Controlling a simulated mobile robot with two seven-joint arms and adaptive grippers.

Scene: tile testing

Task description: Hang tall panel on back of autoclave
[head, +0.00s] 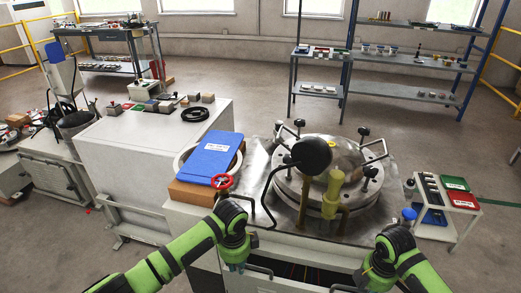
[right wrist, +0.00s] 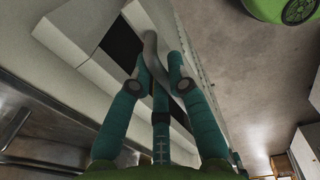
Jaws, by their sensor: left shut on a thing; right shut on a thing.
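The autoclave (head: 262,215) has a round metal lid (head: 325,165) with several clamps around its rim. Below its top, a dark opening (head: 300,270) shows reddish wires. A pale panel (head: 285,286) shows only partly at the bottom edge of the head view; most of it is out of frame. My left gripper (head: 235,265) points down at the left of the opening and is shut, its grip mostly hidden. My right gripper (head: 362,282) is at the right of it. In the right wrist view its teal fingers (right wrist: 158,85) are shut on a curved grey handle (right wrist: 152,45) beside pale surfaces.
A blue binder (head: 215,155) lies on a brown box (head: 195,190) left of the lid. A white cabinet (head: 150,160) stands at the left. A small cart (head: 447,210) with red and green trays is at the right. Shelves (head: 405,70) stand behind; floor between is clear.

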